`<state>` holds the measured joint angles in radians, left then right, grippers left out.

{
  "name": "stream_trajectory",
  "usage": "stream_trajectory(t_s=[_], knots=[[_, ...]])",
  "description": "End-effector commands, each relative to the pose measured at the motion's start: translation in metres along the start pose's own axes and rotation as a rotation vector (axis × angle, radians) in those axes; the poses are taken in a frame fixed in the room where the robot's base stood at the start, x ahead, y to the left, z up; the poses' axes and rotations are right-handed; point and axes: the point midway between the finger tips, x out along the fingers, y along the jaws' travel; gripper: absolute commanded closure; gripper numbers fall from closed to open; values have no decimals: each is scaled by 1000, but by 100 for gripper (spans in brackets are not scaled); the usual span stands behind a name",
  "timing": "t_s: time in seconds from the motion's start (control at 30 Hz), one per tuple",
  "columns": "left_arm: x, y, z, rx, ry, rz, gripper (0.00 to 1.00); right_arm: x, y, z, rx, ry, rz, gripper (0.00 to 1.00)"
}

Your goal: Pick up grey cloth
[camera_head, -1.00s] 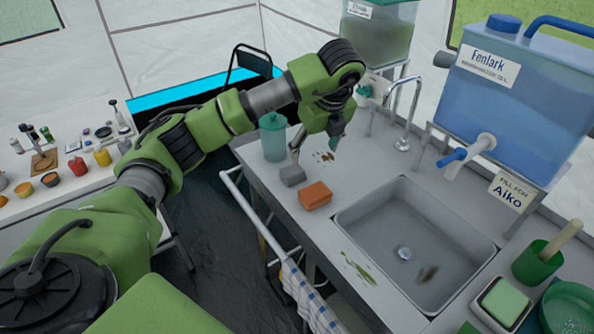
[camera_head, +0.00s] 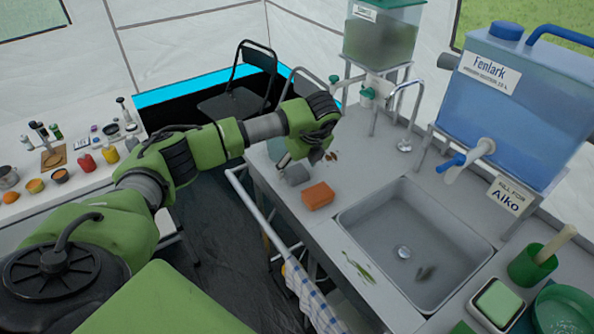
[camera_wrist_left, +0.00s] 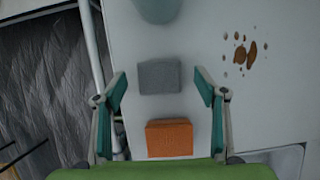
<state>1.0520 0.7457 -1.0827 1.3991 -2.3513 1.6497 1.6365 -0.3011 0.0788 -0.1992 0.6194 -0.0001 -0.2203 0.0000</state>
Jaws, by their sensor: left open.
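The grey cloth (camera_head: 297,174) is a small folded block on the steel counter, behind and left of an orange sponge-like block (camera_head: 318,196). In the left wrist view the grey cloth (camera_wrist_left: 159,76) lies between and slightly beyond my open fingertips, and the orange block (camera_wrist_left: 169,138) is nearer the palm side. My left gripper (camera_head: 300,158) is just above the grey cloth in the head view, and its two teal-padded fingers (camera_wrist_left: 160,90) are spread apart with nothing held. The gripper partly hides the cloth in the head view. My right gripper is not in view.
A sink (camera_head: 415,240) lies to the right of the blocks. A translucent teal container (camera_wrist_left: 157,8) stands just beyond the cloth. Brown stains (camera_wrist_left: 245,52) mark the counter. A rail with a checked towel (camera_head: 312,297) runs along the front edge. A tap (camera_head: 405,120) rises behind.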

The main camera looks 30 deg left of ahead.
Motion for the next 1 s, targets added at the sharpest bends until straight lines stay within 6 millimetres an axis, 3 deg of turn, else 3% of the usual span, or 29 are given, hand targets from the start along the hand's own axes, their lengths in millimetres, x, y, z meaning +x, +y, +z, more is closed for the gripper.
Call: stream_trajectory(t_s=[0.13,0.37,0.5,1.0], knots=[[13,0,0,1,1,0,35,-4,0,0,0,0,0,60],[15,-1,-1,1,1,-2,35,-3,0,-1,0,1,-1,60],[15,-1,-1,1,1,-2,68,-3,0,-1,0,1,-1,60],[9,-2,2,0,0,-4,70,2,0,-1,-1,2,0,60]])
